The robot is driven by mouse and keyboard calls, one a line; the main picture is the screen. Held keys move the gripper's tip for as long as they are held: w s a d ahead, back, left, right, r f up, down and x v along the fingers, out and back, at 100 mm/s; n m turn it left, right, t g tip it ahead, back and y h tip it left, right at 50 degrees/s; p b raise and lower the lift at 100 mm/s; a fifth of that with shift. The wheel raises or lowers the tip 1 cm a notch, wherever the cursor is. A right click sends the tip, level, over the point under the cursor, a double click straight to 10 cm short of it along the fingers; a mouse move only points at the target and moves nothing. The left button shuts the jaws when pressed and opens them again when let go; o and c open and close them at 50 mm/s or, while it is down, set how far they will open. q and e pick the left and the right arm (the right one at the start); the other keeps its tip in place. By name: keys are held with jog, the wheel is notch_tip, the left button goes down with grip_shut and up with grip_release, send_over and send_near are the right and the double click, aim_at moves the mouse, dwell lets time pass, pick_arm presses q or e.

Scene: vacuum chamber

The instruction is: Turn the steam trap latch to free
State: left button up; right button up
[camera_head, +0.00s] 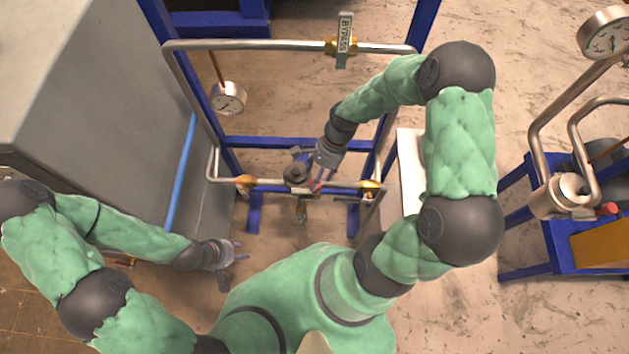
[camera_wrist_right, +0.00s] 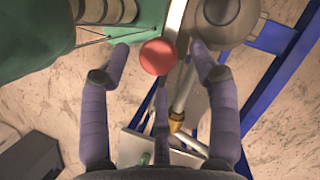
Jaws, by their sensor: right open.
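The steam trap (camera_head: 297,173) is a grey round body on the lower pipe of the blue frame. In the right wrist view its grey body (camera_wrist_right: 228,18) sits at the top right. A red ball knob (camera_wrist_right: 157,57), apparently the latch end, shows between the fingers of my right gripper (camera_wrist_right: 158,72). The fingers are spread around the knob with gaps on both sides. In the head view my right gripper (camera_head: 319,180) is just right of the trap and partly hides the latch. My left gripper (camera_head: 237,252) is open and empty at the lower left, away from the trap.
A BYPASS valve handle (camera_head: 344,40) stands on the upper pipe. A large grey cabinet (camera_head: 80,80) fills the left side. Another blue stand (camera_head: 527,230) with piping is at right.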

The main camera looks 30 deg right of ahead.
aim_at(306, 188)
jog(key=x, duration=0.3)
jog(key=shift+s, duration=0.25)
jog(key=shift+w+a+f, duration=0.15)
jog(key=shift+f, duration=0.1)
grip_shut()
